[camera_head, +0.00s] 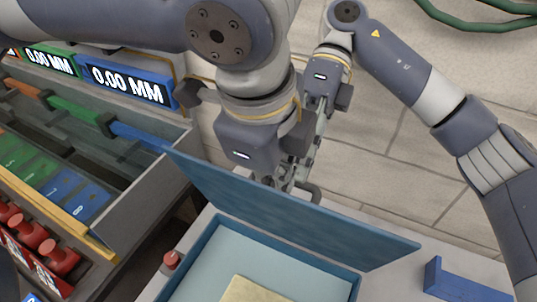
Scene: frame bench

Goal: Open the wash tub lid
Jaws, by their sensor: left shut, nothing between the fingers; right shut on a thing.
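The wash tub (345,278) is at the bottom middle, with blue walls and a pale blue inside. Its flat blue lid (330,228) stands raised and tilted above the tub's far side, so the inside shows. My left gripper (273,180) points down at the lid's far edge; it is shut and empty, its fingertips partly hidden by the lid. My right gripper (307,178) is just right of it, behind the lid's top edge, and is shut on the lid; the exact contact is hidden. A grey loop-like part shows near its tips.
A pale yellow flat piece (255,290) lies in the tub. A red knob (171,262) stands left of it, a blue bracket (455,285) right.

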